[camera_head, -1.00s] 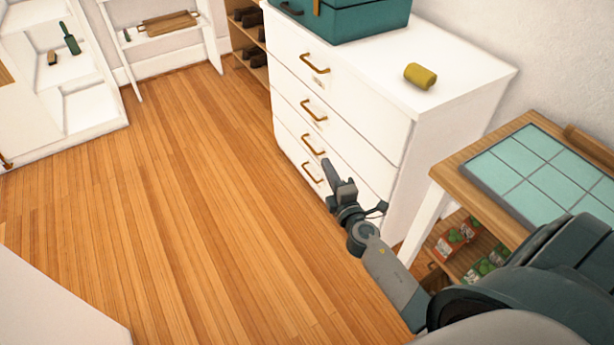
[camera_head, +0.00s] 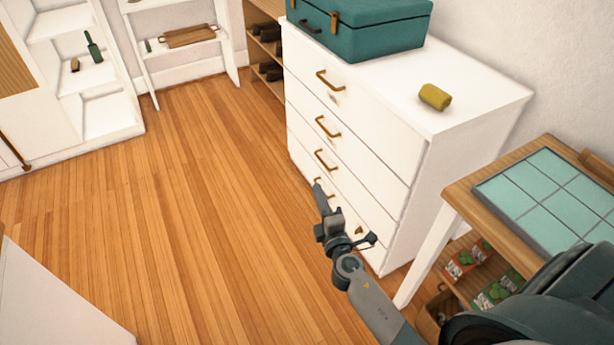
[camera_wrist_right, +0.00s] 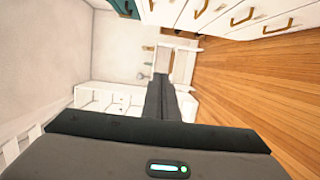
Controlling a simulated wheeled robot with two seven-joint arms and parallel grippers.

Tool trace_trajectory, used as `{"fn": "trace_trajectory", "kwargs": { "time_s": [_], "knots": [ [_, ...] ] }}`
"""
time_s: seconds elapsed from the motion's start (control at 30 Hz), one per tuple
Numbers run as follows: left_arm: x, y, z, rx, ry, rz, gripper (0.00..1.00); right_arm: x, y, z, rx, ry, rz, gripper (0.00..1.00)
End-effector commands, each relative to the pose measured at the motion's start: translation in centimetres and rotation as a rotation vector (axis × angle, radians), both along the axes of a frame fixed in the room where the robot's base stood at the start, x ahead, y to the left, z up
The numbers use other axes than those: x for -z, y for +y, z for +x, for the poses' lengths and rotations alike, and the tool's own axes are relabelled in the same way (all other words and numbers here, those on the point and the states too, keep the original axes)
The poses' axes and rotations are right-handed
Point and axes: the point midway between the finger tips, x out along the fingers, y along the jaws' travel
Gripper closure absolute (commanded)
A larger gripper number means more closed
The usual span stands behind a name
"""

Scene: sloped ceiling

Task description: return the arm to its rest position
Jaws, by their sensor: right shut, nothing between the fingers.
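My right gripper (camera_head: 318,188) reaches in from the lower right in the head view. Its fingers are together with nothing between them. It is in front of the lower drawers of a white chest of drawers (camera_head: 400,205), and hides part of the lowest drawer front. In the right wrist view my gripper's fingers (camera_wrist_right: 161,80) point away toward the white shelves at the far wall, and the drawers show at the top. I see no contact with a handle, but the gap is hard to judge. My left gripper is not in view.
A teal case (camera_head: 385,35) and a yellow-green roll (camera_head: 434,97) sit on the chest. A wooden table (camera_head: 462,194) with a tiled top stands at right, close to my right arm. White shelves (camera_head: 108,118) stand at back left. The wooden floor (camera_head: 190,215) is open.

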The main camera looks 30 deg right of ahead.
Motion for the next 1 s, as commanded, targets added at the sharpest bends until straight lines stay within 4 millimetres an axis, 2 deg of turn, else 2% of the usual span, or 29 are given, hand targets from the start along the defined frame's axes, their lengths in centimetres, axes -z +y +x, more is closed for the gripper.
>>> {"fn": "trace_trajectory", "kwargs": {
  "time_s": [0.27,0.37,0.47,0.57,0.73,0.87,1.0],
  "knots": [
    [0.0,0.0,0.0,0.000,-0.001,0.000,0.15,0.5,0.1,-0.1,-0.002,0.008,0.013,1.00],
    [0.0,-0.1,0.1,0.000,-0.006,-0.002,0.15,2.1,0.4,-0.4,-0.008,0.035,0.051,1.00],
    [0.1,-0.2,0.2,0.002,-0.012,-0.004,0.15,5.0,1.0,-1.2,-0.016,0.083,0.127,1.00],
    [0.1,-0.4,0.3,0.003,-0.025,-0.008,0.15,9.2,2.1,-2.5,-0.023,0.155,0.242,1.00],
    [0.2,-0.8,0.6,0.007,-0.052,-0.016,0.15,18.1,4.6,-6.6,-0.010,0.309,0.504,1.00],
    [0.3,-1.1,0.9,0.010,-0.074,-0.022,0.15,24.7,6.9,-11.0,0.030,0.430,0.720,1.00],
    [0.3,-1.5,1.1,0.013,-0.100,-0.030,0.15,31.1,9.4,-16.7,0.106,0.549,0.952,1.00]
  ]
}}
